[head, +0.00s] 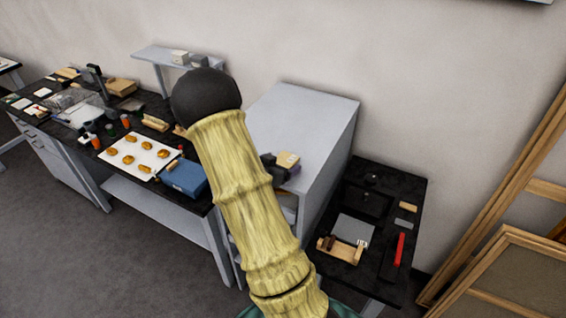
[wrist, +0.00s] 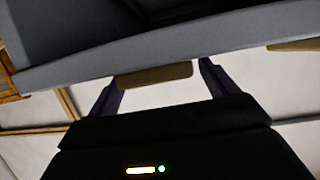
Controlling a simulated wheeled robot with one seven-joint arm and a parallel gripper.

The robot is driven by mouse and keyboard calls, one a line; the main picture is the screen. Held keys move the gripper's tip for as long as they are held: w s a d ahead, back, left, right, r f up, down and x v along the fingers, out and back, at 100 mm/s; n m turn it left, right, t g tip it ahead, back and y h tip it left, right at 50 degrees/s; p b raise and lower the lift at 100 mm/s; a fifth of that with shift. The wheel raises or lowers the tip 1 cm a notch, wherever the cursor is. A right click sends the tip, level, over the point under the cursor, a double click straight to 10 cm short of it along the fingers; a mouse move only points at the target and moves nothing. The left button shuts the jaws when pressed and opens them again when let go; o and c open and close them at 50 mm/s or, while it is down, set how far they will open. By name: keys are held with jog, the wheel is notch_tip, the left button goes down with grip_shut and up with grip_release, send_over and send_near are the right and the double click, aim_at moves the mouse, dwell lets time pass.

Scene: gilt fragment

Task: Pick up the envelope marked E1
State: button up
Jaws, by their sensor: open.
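A small tan flat piece (head: 288,158), which may be the envelope, shows at the near edge of the grey cabinet in the head view. No E1 mark is legible. Dark parts of my gripper (head: 280,167) appear right beside it, partly hidden by the yellow bamboo-like shape in front. In the wrist view, the two fingers of my gripper (wrist: 158,80) are apart. A tan strip (wrist: 153,75) shows between their tips, under the grey edge. I cannot tell whether either finger touches it.
The grey cabinet (head: 305,118) stands between a long workbench (head: 65,88) and a low black table (head: 345,275). The bench holds a white tray (head: 112,158) with golden pieces and a blue box (head: 184,178). Wooden frames (head: 500,265) lean at right. Grey floor (head: 60,235) is clear at left.

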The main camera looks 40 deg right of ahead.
dwell(0.3)
jog(key=c, duration=1)
jog(key=shift+r, duration=0.1)
jog(key=shift+c, duration=0.2)
jog(key=shift+w+r, duration=0.1)
jog(key=shift+r, duration=0.5)
notch_tip(320, 180, up, 8)
jog(key=shift+d+f+b, duration=0.1)
jog(key=shift+b, duration=0.6)
jog(key=shift+r, duration=0.4)
